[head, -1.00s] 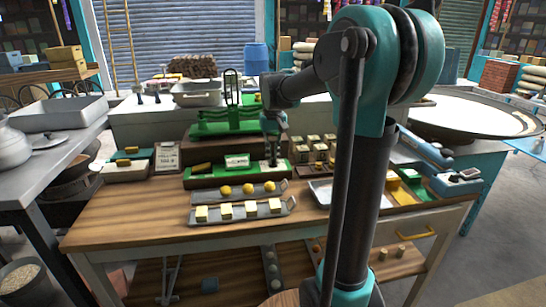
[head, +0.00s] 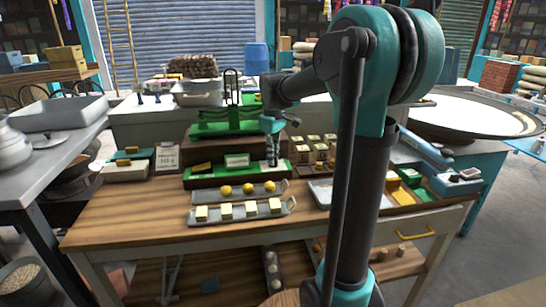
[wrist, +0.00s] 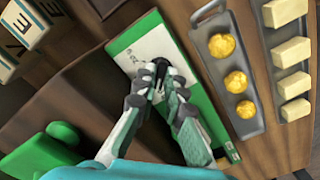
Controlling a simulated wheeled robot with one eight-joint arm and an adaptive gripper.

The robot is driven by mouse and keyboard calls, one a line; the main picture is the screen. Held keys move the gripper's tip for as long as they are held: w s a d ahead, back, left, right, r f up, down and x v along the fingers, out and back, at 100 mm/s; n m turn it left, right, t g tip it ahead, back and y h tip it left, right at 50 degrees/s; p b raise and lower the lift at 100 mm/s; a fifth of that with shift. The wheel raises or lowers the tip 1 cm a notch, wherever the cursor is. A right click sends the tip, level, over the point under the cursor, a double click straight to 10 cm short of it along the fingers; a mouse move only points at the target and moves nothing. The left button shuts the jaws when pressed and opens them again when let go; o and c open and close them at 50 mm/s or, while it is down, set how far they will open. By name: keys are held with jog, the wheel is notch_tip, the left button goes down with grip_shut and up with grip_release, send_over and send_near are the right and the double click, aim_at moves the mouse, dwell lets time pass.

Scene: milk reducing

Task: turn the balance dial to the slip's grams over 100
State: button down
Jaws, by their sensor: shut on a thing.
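A low green box (head: 225,177) sits at the back middle of the wooden bench. In the wrist view the green box (wrist: 214,122) carries a white marked panel (wrist: 138,52) at one end. My gripper (head: 272,164) points down over its right end. In the wrist view my gripper (wrist: 161,76) is shut on the dark dial (wrist: 177,73), whose face and pointer are mostly hidden by the fingers. A small written card (head: 167,157) stands at the bench's back left; its writing is too small to read. The green balance (head: 228,119) stands behind on a raised block.
Two metal trays, one with yellow balls (head: 225,190) and one with pale blocks (head: 225,212), lie in front of the green box. Lettered cubes (head: 317,146) stand to its right. The bench's front left is clear.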

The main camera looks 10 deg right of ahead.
jog(key=shift+n, duration=1.5)
jog(key=c, duration=1.6)
grip_release()
jog(key=shift+r, duration=0.1)
notch_tip(320, 180, up, 12)
